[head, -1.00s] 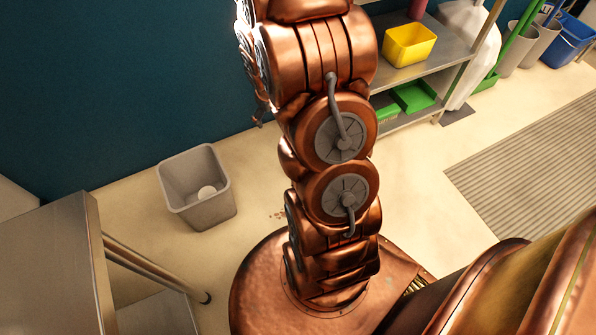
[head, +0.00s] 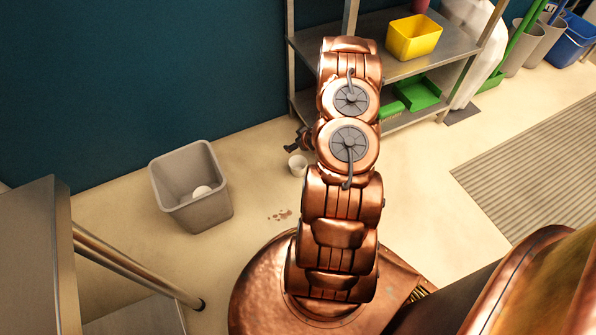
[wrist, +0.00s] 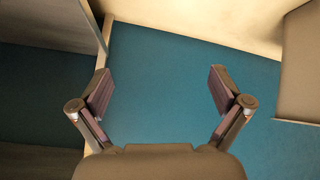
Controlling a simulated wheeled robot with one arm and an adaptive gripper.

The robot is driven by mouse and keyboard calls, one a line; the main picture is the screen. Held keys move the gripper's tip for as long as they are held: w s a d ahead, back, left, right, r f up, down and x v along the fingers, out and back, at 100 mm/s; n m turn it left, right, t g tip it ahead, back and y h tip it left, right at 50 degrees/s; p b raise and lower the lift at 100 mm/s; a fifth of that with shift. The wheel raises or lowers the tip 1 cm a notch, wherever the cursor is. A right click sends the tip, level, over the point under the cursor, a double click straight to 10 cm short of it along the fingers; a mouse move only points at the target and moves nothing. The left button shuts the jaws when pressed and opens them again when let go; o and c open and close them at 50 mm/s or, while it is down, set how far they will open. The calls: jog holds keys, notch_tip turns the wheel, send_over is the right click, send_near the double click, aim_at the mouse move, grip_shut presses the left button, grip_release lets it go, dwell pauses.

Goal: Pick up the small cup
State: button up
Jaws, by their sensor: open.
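The small cup (head: 298,165) is white and stands on the pale floor, just left of my arm in the head view. My gripper (head: 291,145) shows as a small dark shape at the arm's left edge, just above the cup in the picture; the arm hides part of it. In the wrist view my gripper (wrist: 162,82) is wide open, with nothing between its two fingers. The cup does not show in the wrist view.
A grey bin (head: 190,190) with a white round item inside stands to the left. Brown bits (head: 280,215) lie on the floor. A metal shelf (head: 375,45) holds yellow (head: 414,37) and green (head: 415,93) tubs. A metal table (head: 30,260) is at lower left.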

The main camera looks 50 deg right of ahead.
jog(key=s+f, duration=0.1)
jog(key=f, duration=0.2)
jog(key=s+f+m+t+b, duration=0.1)
jog(key=f, duration=0.1)
jog(key=s+f+t+b, duration=0.1)
jog(key=f, duration=0.2)
jog(key=shift+f, duration=0.35)
jog(key=m+t+h+b, duration=0.2)
jog(key=t, duration=0.1)
send_near(294, 158)
jog(key=shift+w+d+f+m+h+b, duration=0.2)
jog(key=shift+w+f+m+h+b, duration=0.1)
jog(key=shift+b, duration=0.5)
jog(key=b+x, duration=0.1)
jog(key=x, duration=0.1)
jog(key=b+x, duration=0.1)
jog(key=x, duration=0.1)
jog(key=shift+w+a+f, duration=0.15)
jog(key=shift+w+f, duration=0.15)
jog(key=shift+w, duration=0.05)
jog(key=shift+w+d, duration=0.2)
jog(key=shift+w, duration=0.2)
jog(key=c, duration=0.7)
